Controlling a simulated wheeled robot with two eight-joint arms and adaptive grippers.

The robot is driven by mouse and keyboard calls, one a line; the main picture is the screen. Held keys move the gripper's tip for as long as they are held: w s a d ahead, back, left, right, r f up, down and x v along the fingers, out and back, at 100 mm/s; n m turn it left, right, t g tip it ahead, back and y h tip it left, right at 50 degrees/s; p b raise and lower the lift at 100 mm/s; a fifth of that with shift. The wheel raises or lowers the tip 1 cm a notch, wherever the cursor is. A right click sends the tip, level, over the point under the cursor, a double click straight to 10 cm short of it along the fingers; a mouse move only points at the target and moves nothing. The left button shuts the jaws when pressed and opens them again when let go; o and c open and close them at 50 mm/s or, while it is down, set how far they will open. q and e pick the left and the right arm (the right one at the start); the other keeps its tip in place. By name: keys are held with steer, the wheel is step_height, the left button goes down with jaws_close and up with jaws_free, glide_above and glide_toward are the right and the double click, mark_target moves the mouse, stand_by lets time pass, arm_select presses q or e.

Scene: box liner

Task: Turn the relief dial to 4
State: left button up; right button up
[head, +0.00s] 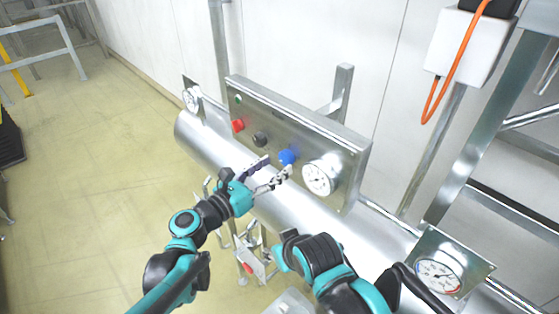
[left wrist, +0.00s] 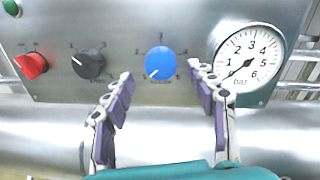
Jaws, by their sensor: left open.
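A blue dial (head: 287,157) sits on the steel control panel, between a black dial and a white gauge. In the left wrist view the blue dial (left wrist: 160,64) has a white mark pointing to the lower left; its label is too blurred to read surely. My left gripper (head: 278,168) is open just in front of the panel, below the blue dial. In the left wrist view its fingers (left wrist: 160,80) stand apart on either side of the dial, with nothing between them. My right arm shows at the bottom of the head view, but I cannot make out its gripper.
A red dial (left wrist: 32,65), a black dial (left wrist: 88,64) and a green button (left wrist: 11,7) are to the left. The pressure gauge (left wrist: 248,58) is close on the right, its needle pointing lower left. A steel pipe (head: 215,147) runs below the panel (head: 330,140).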

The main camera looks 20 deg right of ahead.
mark_target(286, 158)
arm_select(q)
steer(key=shift+x, duration=1.25)
steer(key=shift+s, duration=0.1)
steer(key=c, duration=1.2)
steer(key=shift+o, duration=0.2)
